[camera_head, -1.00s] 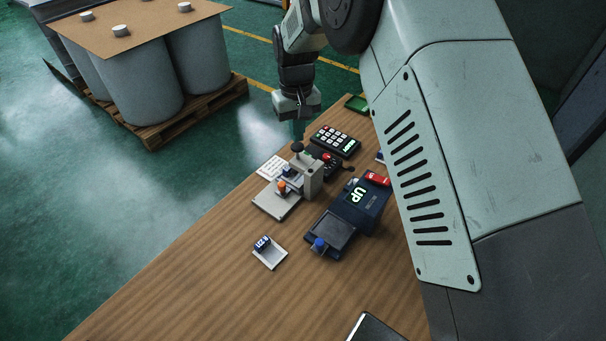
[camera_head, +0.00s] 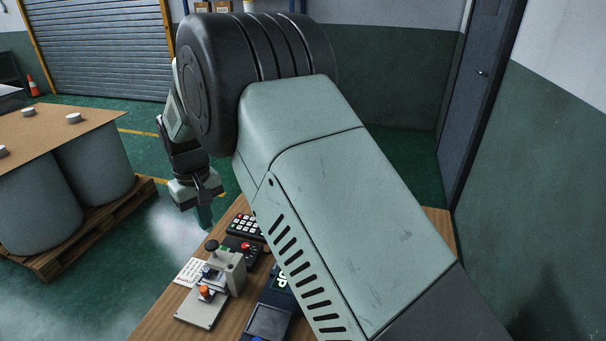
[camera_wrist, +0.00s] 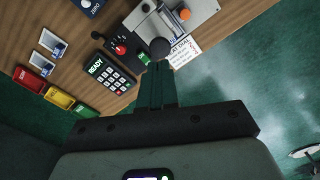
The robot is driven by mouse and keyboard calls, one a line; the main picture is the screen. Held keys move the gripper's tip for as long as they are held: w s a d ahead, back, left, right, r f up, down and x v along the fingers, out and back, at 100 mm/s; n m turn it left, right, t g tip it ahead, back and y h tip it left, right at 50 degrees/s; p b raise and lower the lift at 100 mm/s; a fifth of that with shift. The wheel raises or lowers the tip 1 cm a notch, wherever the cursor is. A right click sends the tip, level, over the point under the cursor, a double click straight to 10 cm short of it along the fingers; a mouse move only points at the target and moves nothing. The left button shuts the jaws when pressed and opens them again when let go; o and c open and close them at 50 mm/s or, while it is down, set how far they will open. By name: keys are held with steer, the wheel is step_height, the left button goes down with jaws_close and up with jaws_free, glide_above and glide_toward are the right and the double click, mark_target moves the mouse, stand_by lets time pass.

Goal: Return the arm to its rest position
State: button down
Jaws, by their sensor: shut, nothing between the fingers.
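My gripper (camera_head: 205,214) hangs fingers-down, in the head view just left of the keypad and beyond the small press. In the wrist view my gripper (camera_wrist: 157,72) shows its two dark green fingers together, with nothing between them. The fingertips appear near the dark round knob of the grey press (camera_wrist: 183,22) and the white printed card (camera_wrist: 184,52). I cannot tell their exact height, but no contact shows. My upper arm crosses the middle of the head view and hides much of the table.
On the wooden table (camera_head: 160,318) stand the press (camera_head: 207,307), a keypad (camera_wrist: 108,76) reading READY, a red-knobbed box (camera_wrist: 121,44) and a dark blue device (camera_head: 268,322). Red, yellow and green trays (camera_wrist: 57,97) line one edge. Drums (camera_head: 95,172) on a pallet stand left.

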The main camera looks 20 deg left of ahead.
steer(key=w+d+r+m+t+y, duration=0.1)
steer(key=d+r+m, duration=0.2)
steer(key=d+r, duration=0.9)
steer(key=w+d+r+m+t, duration=0.1)
steer(key=w+d+r+m, duration=0.1)
steer(key=d+r, duration=1)
steer(key=s+d+r+m+t, duration=0.1)
steer(key=s+d+m, duration=0.1)
steer(key=s+d, duration=0.35)
steer(key=s+d+r+m+t, duration=0.1)
steer(key=s+d, duration=0.1)
steer(key=d, duration=0.6)
steer(key=s+d+f+m+t+h, duration=0.1)
steer(key=s+d+f+m, duration=0.1)
steer(key=s+d, duration=0.7)
steer(key=shift+s+d+m+t, duration=0.35)
steer(key=shift+s+m, duration=0.45)
steer(key=shift+s, duration=0.4)
